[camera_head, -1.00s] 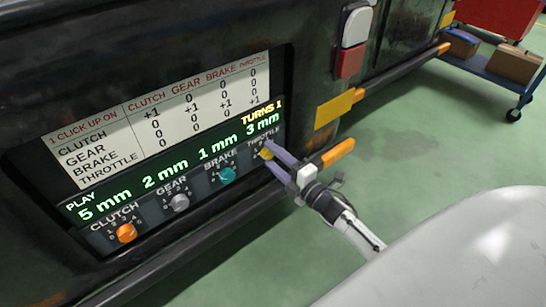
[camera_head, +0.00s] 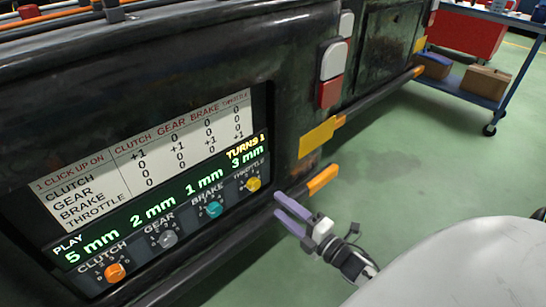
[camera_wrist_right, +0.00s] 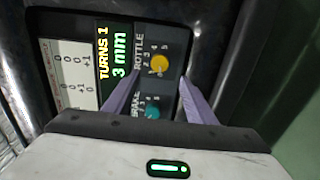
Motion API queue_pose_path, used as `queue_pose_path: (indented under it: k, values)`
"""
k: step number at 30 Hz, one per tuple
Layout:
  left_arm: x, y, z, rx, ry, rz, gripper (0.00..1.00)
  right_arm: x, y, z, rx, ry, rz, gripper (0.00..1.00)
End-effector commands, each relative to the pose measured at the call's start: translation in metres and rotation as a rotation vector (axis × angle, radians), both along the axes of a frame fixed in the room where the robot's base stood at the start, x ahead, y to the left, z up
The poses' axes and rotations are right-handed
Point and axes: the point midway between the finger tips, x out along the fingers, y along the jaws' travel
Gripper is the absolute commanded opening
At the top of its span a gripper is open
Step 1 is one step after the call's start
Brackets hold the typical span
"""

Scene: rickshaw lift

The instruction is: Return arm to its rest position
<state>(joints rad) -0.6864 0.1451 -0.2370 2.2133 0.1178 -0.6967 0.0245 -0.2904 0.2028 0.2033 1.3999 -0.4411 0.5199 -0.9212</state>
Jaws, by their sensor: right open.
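My right gripper (camera_head: 284,208) is open and empty, with its purple fingers just to the right of the control panel. In the right wrist view its fingers (camera_wrist_right: 158,98) stand apart, with the yellow throttle knob (camera_wrist_right: 159,64) beyond them, untouched. In the head view the yellow throttle knob (camera_head: 253,184) shows in full at the panel's right end. The teal brake knob (camera_head: 213,209), grey gear knob (camera_head: 168,239) and orange clutch knob (camera_head: 115,271) line the panel to its left. The display (camera_head: 160,205) reads 5, 2, 1 and 3 mm, and TURNS 1. My left gripper is not in view.
The dark vehicle body (camera_head: 200,55) carries the panel. An orange marker (camera_head: 323,179) and yellow plate (camera_head: 316,139) stick out near my gripper. A blue cart (camera_head: 490,95) with boxes stands at the back right. The green floor (camera_head: 420,150) between is clear.

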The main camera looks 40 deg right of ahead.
Motion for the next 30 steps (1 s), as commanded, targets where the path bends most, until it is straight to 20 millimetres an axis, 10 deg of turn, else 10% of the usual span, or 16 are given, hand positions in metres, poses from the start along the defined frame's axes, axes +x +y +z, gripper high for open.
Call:
queue_pose_path:
  k: [17,30]
  values:
    - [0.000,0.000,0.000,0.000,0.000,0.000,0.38,0.000,0.004,-0.003,0.292,0.210,-0.195,0.51]
    - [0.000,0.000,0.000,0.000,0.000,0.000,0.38,-0.104,0.079,-0.012,0.949,0.746,-0.641,0.51]
